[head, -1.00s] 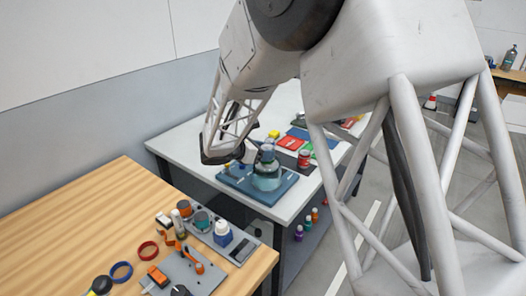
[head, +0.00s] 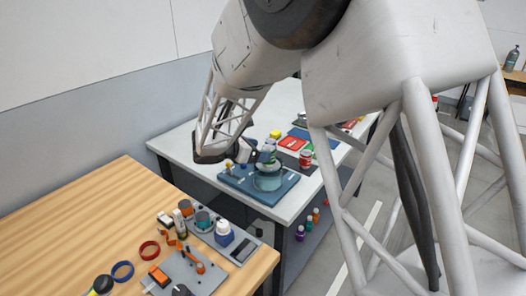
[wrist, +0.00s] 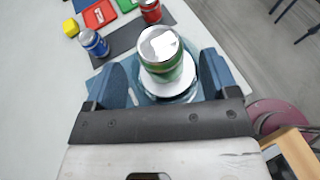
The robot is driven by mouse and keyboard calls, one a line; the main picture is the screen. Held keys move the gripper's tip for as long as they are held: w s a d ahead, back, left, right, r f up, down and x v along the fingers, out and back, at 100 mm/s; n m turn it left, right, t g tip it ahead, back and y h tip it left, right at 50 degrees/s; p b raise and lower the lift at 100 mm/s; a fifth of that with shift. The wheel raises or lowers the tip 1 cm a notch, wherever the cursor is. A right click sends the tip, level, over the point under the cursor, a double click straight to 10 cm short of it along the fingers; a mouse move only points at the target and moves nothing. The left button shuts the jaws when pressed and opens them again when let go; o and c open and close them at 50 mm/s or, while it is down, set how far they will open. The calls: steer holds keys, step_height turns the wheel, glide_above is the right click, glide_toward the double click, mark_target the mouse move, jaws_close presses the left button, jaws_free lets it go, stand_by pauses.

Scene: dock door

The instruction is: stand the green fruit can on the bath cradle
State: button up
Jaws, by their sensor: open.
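The green fruit can (wrist: 165,72), with a bright silver lid, stands upright on a round white support, the bath cradle (wrist: 183,90), in the wrist view. The cradle sits within a clear bluish bath (head: 268,181) on a blue base (head: 232,183). In the head view the can (head: 267,156) shows small above the bath, partly hidden by my gripper (head: 256,151). In the wrist view my gripper (wrist: 163,80) is open, with one blue finger on each side of the can and gaps visible. The can's lower contact is partly hidden.
A blue can (wrist: 94,43) and a red can (wrist: 150,11) stand behind the bath. A yellow block (wrist: 71,27) and a red tray (wrist: 98,14) lie farther off. The wooden bench (head: 90,215) at left front holds tools. The white table (head: 190,140) is clear at left.

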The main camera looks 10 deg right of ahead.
steer(key=v, duration=0.9)
steer(key=shift+s+a, duration=0.1)
stand_by(0.7)
steer(key=s+d+r+m+g+y, duration=0.2)
steer(key=s+d+r+m+g, duration=0.15)
steer(key=s+d+m, duration=0.45)
steer(key=s+d+r+m+y, duration=0.1)
steer(key=s+m, duration=0.4)
steer(key=s, duration=0.5)
steer(key=s+d+m+y, duration=0.4)
steer(key=s+y, duration=0.2)
steer(key=s, duration=0.4)
steer(key=s+d+r+m+t+y, duration=0.1)
steer(key=s+d+m+y, duration=0.2)
steer(key=s, duration=0.7)
steer(key=m, duration=0.2)
steer(key=shift+s+d+r+m, duration=0.2)
steer(key=shift+s+r+m, duration=0.1)
